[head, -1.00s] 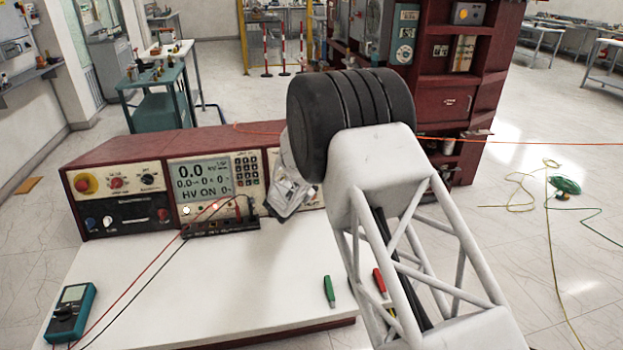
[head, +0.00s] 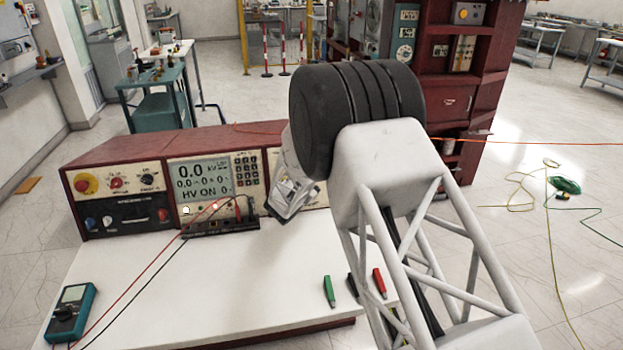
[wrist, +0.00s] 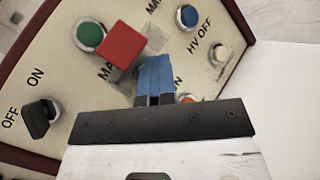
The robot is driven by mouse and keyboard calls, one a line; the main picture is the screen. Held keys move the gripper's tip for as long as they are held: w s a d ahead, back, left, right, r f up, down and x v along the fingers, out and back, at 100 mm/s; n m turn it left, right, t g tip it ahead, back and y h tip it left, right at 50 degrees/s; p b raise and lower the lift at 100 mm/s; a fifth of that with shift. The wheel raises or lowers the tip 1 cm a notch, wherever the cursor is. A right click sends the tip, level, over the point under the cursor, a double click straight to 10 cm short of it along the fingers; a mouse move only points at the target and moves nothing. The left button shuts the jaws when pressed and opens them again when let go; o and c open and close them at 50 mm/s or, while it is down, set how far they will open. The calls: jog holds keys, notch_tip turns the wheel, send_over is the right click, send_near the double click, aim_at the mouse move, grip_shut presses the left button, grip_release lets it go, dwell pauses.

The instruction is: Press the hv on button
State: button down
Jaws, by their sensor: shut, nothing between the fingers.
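The control panel (wrist: 75,75) fills most of the wrist view. A label ending in "N" (wrist: 178,83) sits partly behind my gripper (wrist: 156,68), and an orange button (wrist: 187,98) just right of the fingers is mostly covered. That this is the hv on button I cannot confirm. The HV OFF label (wrist: 200,37) lies up and right, between a blue button (wrist: 188,15) and a pale button (wrist: 222,52). My blue fingers are shut and empty over the panel; contact cannot be told. In the head view the fingertips are hidden.
A red square knob (wrist: 123,44), a green button (wrist: 90,35) and a black OFF/ON switch (wrist: 40,118) are close by. In the head view, the console display (head: 202,178) reads "HV ON". A teal meter (head: 72,310) and a green handle (head: 329,290) lie on the white table.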

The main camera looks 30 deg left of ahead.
jog(key=shift+s+d+r, duration=0.25)
jog(key=shift+s+d, duration=0.5)
jog(key=shift+s+d+r, duration=0.25)
jog(key=shift+s+d, duration=0.5)
